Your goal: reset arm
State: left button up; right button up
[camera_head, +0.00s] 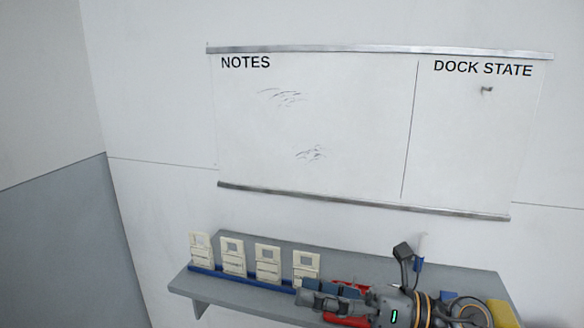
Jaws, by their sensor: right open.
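My right gripper (328,301) reaches in from the lower right, pointing left over the front of a grey shelf (262,242). It is open, and I see nothing held between its fingers. My right arm hides part of the shelf's right half. My left gripper does not show in the head view.
Several cream cards (233,257) stand in a blue rack (222,275) on the shelf's left. Red (350,285) and yellow (502,313) items lie near my arm.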

jog(key=w+d+r+m+t+h, duration=0.1)
jog(key=w+d+m+t+h, duration=0.15)
jog(key=m+t, duration=0.65)
jog(key=w+d+r+m+t+h, duration=0.15)
jog(key=d+m+t, duration=0.35)
jog(key=m, duration=0.5)
jog(key=s+d+f+m+g+h, duration=0.1)
jog(key=d+f+m+h, duration=0.4)
jog(key=f+m+h, duration=0.4)
jog(key=s+d+f+m+g+h, duration=0.1)
jog(key=d+f+m+h, duration=0.55)
jog(key=f+m, duration=0.35)
jog(key=s+a+f+m+g, duration=0.2)
jog(key=s+f+m+g, duration=0.3)
jog(key=s+f+g, duration=1.2)
jog(key=s+f+t, duration=0.2)
jog(key=s+f, duration=0.2)
jog(key=f, duration=1)
jog(key=s+f+t, duration=0.1)
jog(key=s+f, duration=0.3)
jog(key=f, duration=1.1)
jog(key=s+d+f+g, duration=0.1)
jog(key=s+d+f, duration=0.2)
jog(key=s+f, duration=1.1)
jog(key=shift+s+y, duration=0.35)
jog(key=shift+s, duration=0.5)
